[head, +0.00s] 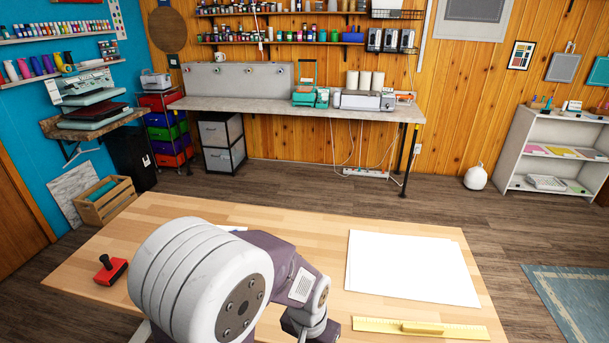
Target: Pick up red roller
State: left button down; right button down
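The red roller (113,273) is a flat red block with a black knob-like handle standing up from it. It rests on the left part of the light wooden table (400,213), near the left edge. One of my arms fills the bottom middle of the head view, to the right of the red roller and apart from it. Its wrist bends down toward the bottom edge. No fingertips show, and I cannot tell for certain which arm it is. Nothing is touching the red roller in this view.
White sheets (405,265) lie on the table's right side, with a yellow ruler (420,328) in front. A small white-and-blue thing shows partly behind my arm. The table is clear around the roller. A wooden crate (107,203) stands on the floor beyond the table's left end.

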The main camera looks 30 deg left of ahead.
aim_at(112, 269)
jog(key=u, duration=2.6)
